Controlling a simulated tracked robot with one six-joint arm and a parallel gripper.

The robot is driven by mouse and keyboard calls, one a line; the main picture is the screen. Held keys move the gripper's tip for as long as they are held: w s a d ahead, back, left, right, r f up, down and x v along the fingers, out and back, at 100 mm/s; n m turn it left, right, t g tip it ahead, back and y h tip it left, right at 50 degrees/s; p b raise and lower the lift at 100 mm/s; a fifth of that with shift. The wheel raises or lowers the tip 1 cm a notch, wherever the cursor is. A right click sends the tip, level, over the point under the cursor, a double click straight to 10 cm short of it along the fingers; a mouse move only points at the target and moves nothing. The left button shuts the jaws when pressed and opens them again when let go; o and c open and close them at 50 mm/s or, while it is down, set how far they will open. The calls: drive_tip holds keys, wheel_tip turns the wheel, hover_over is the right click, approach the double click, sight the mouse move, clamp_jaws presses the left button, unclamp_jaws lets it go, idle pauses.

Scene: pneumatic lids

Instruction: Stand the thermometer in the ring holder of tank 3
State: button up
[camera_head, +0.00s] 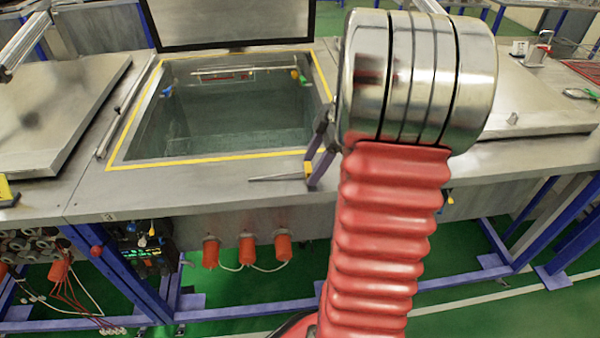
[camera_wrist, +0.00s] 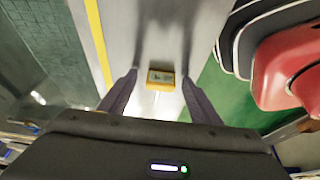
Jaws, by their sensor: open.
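The thermometer (camera_head: 308,169) has a small yellow head and a thin grey probe. It lies on the steel deck in front of the open tank (camera_head: 230,118), with its probe pointing left. In the wrist view its yellow head (camera_wrist: 160,77) with a small display is between my fingertips. My gripper (camera_head: 311,170) is open, with dark fingers reaching down to the deck on either side of the head. In the wrist view my gripper (camera_wrist: 159,80) shows a gap on both sides of the head. I cannot make out the ring holder or a tank number.
Steel lids lie closed at left (camera_head: 58,115) and right (camera_head: 535,95). Orange cylinders (camera_head: 247,249) hang below the front edge. The deck left of the thermometer is clear. My arm hides the deck behind it.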

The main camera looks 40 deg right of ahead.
drive_tip(key=shift+c, duration=0.2)
drive_tip(key=c, duration=1.1)
